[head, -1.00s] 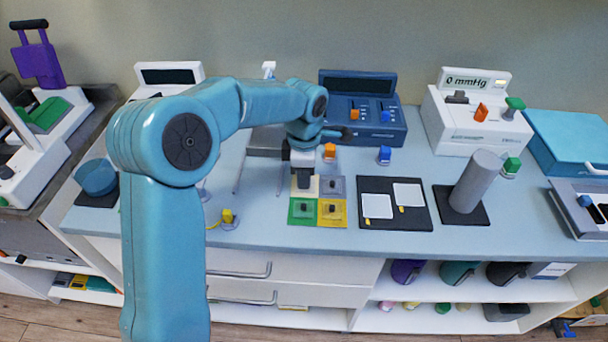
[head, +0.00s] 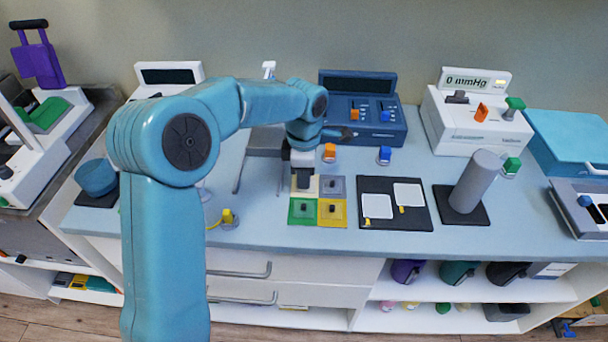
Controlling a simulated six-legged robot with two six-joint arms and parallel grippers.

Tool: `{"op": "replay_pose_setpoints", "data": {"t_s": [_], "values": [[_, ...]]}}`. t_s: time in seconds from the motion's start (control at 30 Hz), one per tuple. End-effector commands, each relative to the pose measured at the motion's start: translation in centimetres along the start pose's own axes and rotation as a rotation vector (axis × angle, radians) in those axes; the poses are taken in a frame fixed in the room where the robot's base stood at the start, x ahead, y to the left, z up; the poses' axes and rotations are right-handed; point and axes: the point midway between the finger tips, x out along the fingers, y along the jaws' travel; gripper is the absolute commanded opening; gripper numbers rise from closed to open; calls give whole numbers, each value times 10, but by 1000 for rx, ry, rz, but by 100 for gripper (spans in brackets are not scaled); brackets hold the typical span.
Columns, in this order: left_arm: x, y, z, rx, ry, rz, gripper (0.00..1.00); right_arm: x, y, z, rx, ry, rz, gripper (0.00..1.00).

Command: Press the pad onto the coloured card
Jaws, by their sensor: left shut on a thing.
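The coloured card shows as a group of squares on the counter: a green one (head: 302,218), a yellow one (head: 340,219), a grey one (head: 325,182) and a pale cream one (head: 314,192). Small dark knobs stand on the green, yellow and grey squares. My left gripper (head: 303,164) points down over the cream square at the back left. It is shut on a small dark piece, the pad (head: 303,181), mostly hidden by the gripper. I cannot tell whether the pad touches the square. My right gripper is out of view.
A black mat (head: 416,218) with two white cards lies to the right. A grey cylinder (head: 475,182) stands on a dark base beyond it. Orange (head: 329,152) and blue (head: 384,155) plugs stand behind, before a blue console (head: 370,130).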

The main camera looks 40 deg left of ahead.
Motion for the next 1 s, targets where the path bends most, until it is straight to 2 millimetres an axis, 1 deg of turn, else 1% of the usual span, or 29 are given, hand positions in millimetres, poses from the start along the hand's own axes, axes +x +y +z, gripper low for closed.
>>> {"op": "replay_pose_setpoints", "data": {"t_s": [0.47,0.5,0.57,0.6,0.87,1.0], "values": [[-1,0,0,0,0,0,0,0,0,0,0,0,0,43],[-1,0,0,0,0,0,15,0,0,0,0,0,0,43],[-1,0,0,0,0,0,34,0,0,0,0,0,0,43],[-1,0,0,0,0,0,41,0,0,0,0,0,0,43],[-1,0,0,0,0,1,41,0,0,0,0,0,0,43],[-6,0,0,0,0,1,41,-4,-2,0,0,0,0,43]]}}
